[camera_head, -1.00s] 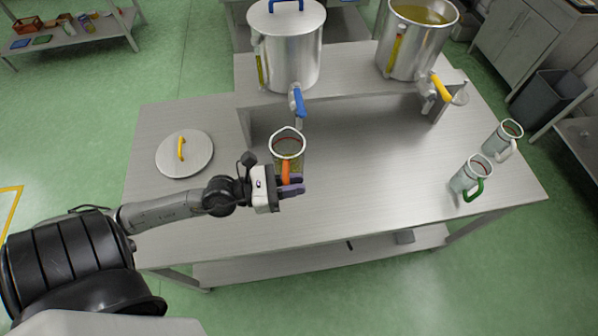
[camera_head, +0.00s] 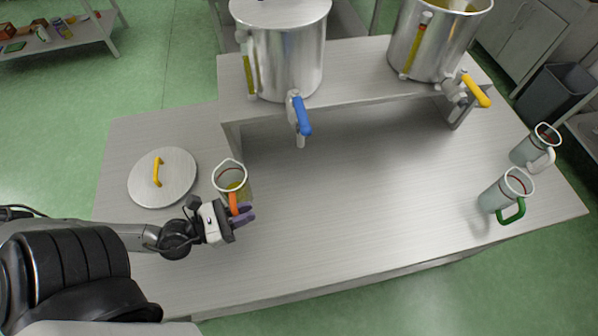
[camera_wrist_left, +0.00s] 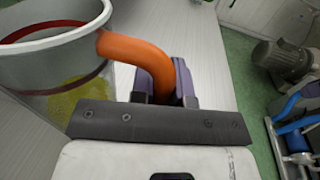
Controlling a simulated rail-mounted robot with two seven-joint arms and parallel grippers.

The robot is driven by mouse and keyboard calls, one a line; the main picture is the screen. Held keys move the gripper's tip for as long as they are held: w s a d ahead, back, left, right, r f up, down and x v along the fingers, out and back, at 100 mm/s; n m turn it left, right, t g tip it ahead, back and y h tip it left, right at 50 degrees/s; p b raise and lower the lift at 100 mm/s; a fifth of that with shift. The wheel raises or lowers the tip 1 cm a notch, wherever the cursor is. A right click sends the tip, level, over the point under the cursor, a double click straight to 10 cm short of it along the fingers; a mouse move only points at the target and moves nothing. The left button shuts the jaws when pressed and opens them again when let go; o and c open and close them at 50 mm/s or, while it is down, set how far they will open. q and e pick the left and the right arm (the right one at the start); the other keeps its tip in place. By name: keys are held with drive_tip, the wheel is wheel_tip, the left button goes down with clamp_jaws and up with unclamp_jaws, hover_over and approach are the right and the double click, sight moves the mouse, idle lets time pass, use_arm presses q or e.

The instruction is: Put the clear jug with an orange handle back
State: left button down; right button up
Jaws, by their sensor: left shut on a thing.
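The clear jug (camera_head: 231,177) with an orange handle (camera_head: 233,204) holds some yellow liquid. It is upright over the left part of the steel table; I cannot tell whether its base touches the top. My left gripper (camera_head: 243,215) is shut on the orange handle. In the left wrist view the jug (camera_wrist_left: 50,62) is at the left, with its handle (camera_wrist_left: 135,48) running between the purple fingers (camera_wrist_left: 165,80). My right gripper is not in view.
A steel pot with a blue tap (camera_head: 302,116) and one with a yellow tap (camera_head: 475,90) stand on a raised shelf (camera_head: 355,70). A lid (camera_head: 178,178) lies at left. Green-handled (camera_head: 507,190) and white-handled (camera_head: 535,148) jugs stand at right. The table's middle is clear.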

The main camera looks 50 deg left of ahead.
use_arm(q)
drive_tip(key=shift+f+p+x, duration=0.6)
drive_tip(key=shift+x, duration=2.4)
drive_tip(key=shift+f+p+x, duration=0.55)
drive_tip(key=shift+f+x, duration=0.05)
drive_tip(key=shift+x, duration=2.4)
drive_tip(key=shift+f+p+x, duration=0.55)
drive_tip(key=shift+p+x, duration=0.05)
drive_tip(key=shift+x, duration=2.4)
drive_tip(key=shift+a, duration=0.1)
drive_tip(key=shift+f, duration=0.2)
drive_tip(key=c, duration=1.1)
unclamp_jaws()
